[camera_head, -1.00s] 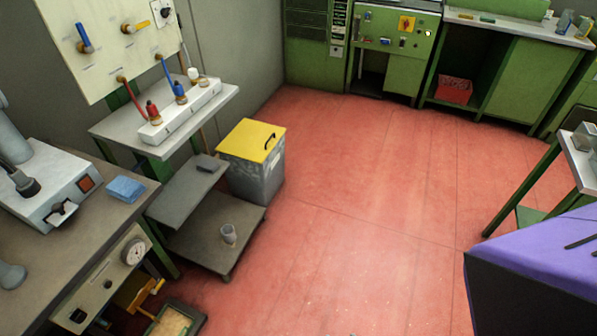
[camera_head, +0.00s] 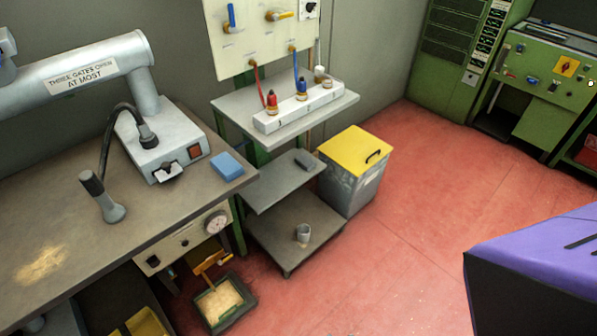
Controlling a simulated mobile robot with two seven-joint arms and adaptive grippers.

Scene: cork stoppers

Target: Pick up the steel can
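A small grey open-topped can (camera_head: 303,235), which looks like the steel can, stands upright on the low bottom shelf (camera_head: 270,245) of the grey stand. It is small in the view, so its material is hard to confirm. Neither of my grippers shows, so nothing in view touches the can.
A bin with a yellow lid (camera_head: 356,150) stands right of the shelves. A workbench (camera_head: 60,225) with a blue sponge (camera_head: 227,166) is at left. A tray of pale granules (camera_head: 221,302) lies on the floor left of the shelf. The red floor (camera_head: 400,250) right of the shelf is clear.

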